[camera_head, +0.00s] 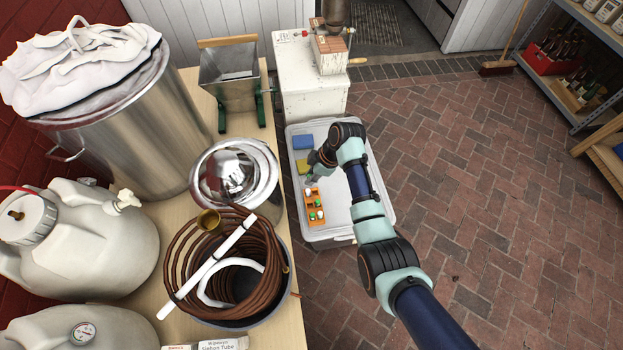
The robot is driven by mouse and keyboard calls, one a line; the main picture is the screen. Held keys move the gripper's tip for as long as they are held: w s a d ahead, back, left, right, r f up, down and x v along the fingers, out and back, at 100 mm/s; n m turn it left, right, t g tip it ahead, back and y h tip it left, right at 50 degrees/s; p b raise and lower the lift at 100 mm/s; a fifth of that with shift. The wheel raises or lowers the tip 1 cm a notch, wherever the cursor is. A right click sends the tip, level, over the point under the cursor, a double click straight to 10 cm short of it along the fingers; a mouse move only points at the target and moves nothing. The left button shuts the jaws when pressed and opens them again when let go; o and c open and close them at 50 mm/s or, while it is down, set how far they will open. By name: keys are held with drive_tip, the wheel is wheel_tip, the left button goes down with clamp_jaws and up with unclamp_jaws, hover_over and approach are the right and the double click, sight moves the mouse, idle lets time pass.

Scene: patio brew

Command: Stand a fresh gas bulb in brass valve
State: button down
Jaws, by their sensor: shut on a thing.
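An orange rack (315,219) holds several small gas bulbs with white, green and red parts, too small to tell apart well. It stands in a clear plastic bin (350,236). My gripper (310,184) points down at the rack's far end. It is shut on what appears to be a gas bulb, mostly hidden by the gripper and very small here.
A blue block (303,142) and a yellow block (302,167) lie in the bin. The wooden table (285,262) is crowded with a copper coil (187,250), a steel pot (236,170) and white jugs (90,235). A white cabinet (300,85) stands behind the bin. Brick floor at right is clear.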

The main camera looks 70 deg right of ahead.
drive_tip(key=shift+r+p, duration=2.55)
drive_tip(key=shift+r, duration=0.15)
drive_tip(key=shift+f, duration=0.1)
